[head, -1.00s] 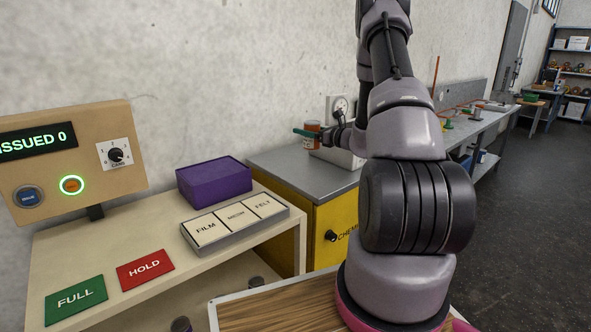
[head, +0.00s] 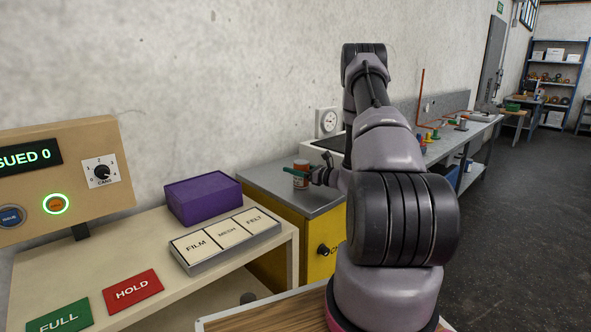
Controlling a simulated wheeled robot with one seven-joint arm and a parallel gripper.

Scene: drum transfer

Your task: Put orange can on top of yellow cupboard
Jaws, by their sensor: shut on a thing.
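The orange can (head: 301,182) with a pale band is at the grey top of the yellow cupboard (head: 293,234), near its middle. My gripper (head: 305,174) is shut on the can, with a green finger across its side. The can looks upright. I cannot tell whether its base touches the cupboard top (head: 272,184) or hangs slightly above it. My arm hides the right part of the cupboard.
A bench with a purple box (head: 203,198), a tray of labelled cards (head: 225,241) and a control panel (head: 62,174) stands at the left. A white unit with a dial (head: 328,122) is behind the can. A long grey workbench (head: 465,133) runs off to the right.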

